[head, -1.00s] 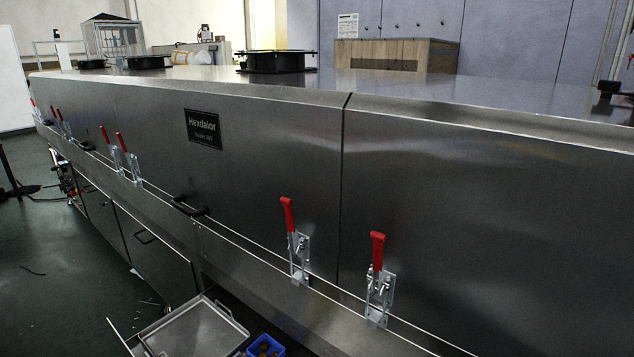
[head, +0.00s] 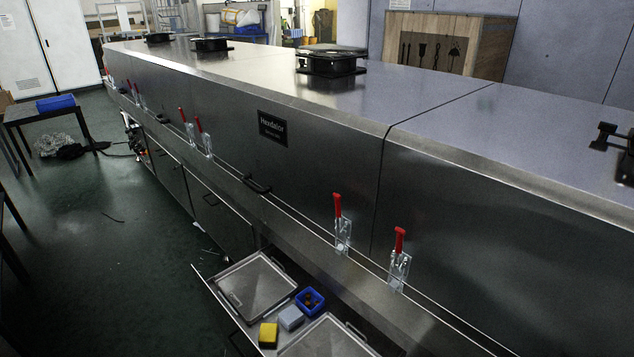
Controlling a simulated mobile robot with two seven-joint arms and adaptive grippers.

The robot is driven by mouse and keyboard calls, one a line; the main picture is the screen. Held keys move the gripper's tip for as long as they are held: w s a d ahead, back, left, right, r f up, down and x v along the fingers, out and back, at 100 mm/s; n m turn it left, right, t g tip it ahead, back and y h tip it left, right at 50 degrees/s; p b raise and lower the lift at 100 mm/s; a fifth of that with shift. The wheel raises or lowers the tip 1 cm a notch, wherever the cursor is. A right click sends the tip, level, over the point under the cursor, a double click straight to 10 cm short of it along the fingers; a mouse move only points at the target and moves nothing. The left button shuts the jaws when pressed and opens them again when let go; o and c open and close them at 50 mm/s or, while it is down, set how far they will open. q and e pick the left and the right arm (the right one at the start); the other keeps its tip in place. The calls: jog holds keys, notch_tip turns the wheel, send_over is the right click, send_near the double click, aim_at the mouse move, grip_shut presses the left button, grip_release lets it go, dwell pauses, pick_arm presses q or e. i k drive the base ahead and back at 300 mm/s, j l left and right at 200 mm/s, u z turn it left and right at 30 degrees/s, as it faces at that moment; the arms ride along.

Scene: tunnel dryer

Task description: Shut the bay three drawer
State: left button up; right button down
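An open drawer (head: 228,306) sticks out from the lower front of the long steel dryer (head: 300,175), at the bottom middle of the head view. In it lie two metal trays, one farther back (head: 256,284) and one nearer (head: 327,340), with a blue bin (head: 309,299) holding small brown items, a grey-blue block (head: 291,317) and a yellow block (head: 268,334) between them. No bay number is readable on it. Its near end is cut off by the picture's lower edge. Neither of my grippers is in view.
Closed lower fronts with dark handles (head: 211,199) run along the dryer to the left. Red-handled toggle clamps (head: 398,262) stand along its side. A dark table (head: 50,115) with a blue item stands far left.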

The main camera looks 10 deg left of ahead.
aim_at(240, 338)
jog(key=u, duration=0.9)
jog(key=k+l+z, duration=0.3)
jog(key=k+l, duration=0.1)
jog(key=l, duration=0.05)
